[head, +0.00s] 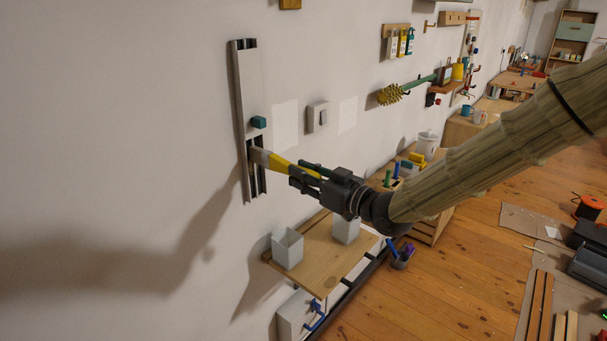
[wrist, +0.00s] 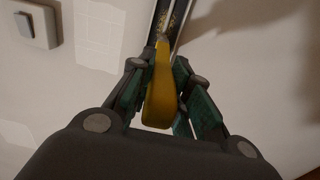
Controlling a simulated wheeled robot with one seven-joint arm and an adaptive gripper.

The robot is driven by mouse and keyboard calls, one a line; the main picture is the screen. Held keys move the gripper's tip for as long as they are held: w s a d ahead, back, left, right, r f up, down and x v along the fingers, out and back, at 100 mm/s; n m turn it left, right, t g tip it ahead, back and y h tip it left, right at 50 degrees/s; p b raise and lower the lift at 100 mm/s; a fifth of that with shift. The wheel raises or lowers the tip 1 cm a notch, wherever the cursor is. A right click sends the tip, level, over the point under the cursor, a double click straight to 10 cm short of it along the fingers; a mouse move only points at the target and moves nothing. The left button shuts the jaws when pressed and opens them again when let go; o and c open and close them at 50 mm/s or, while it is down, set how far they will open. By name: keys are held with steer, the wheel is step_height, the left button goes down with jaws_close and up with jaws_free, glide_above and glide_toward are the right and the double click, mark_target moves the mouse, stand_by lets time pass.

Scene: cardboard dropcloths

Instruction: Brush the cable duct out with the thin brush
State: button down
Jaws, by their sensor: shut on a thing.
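The cable duct (head: 238,100) is a tall, narrow grey channel fixed upright on the white wall, with dark inner strips showing at its top and bottom. My gripper (head: 298,174) is shut on the yellow handle of the thin brush (head: 275,161). The brush's head reaches the lower part of the duct; whether it touches the inside is hard to tell. In the wrist view the yellow handle (wrist: 163,85) lies between the green finger pads, its tip at the duct (wrist: 180,22). Small yellowish specks show inside the duct there.
Below, a wooden shelf (head: 318,258) holds two white square pots. A spiky yellow brush (head: 390,94) hangs farther right.

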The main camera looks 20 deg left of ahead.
step_height(320, 180, down, 12)
steer(key=d+b, duration=0.1)
steer(key=b, duration=0.6)
steer(key=shift+s+r, duration=0.2)
steer(key=shift+s, duration=0.05)
stand_by(1.1)
steer(key=r+p, duration=0.3)
steer(key=r, duration=0.3)
steer(key=r+p, duration=0.4)
steer(key=r, duration=0.3)
steer(key=shift+w+a+r, duration=0.1)
steer(key=shift+a+r, duration=0.05)
steer(key=shift+a, duration=0.05)
steer(key=shift+w+a, duration=0.15)
steer(key=shift+a, duration=0.2)
stand_by(0.9)
stand_by(0.5)
